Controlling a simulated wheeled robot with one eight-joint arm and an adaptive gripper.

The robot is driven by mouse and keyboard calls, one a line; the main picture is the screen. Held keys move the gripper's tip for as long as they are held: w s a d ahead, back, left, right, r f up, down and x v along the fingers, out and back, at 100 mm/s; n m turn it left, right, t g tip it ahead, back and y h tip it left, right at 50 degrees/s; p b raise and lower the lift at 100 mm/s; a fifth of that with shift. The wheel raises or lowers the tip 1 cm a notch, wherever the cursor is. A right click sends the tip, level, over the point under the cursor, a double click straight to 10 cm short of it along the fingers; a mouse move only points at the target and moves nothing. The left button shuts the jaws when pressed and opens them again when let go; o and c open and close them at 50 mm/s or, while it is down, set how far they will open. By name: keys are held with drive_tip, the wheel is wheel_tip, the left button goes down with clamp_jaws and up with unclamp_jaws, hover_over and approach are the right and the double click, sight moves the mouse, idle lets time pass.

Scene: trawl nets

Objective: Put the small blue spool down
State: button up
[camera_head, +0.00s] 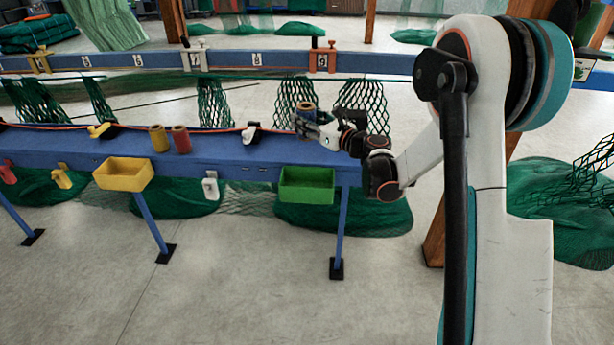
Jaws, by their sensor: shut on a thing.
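The small blue spool (306,109) shows a tan top and a bluish band, near the right end of the blue bench (235,160). My gripper (309,124) reaches in from the right and is shut on it. The spool stands about upright. Its lower part is hidden by the gripper, and I cannot tell whether it touches the bench top.
A yellow spool (157,138) and a red spool (181,139) stand on the bench farther left. A yellow bin (123,175) and a green bin (306,186) hang on its front. An orange cord runs along the back. A numbered blue rail (270,61) stands behind.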

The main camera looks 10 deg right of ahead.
wheel_tip(320, 180, down, 16)
drive_tip(key=b, duration=0.5)
drive_tip(key=shift+f, duration=0.15)
drive_tip(key=shift+f, duration=0.35)
drive_tip(key=o, duration=1.1)
drive_tip(key=shift+o, duration=0.2)
drive_tip(key=r+p+v, duration=0.1)
drive_tip(key=v, duration=1.1)
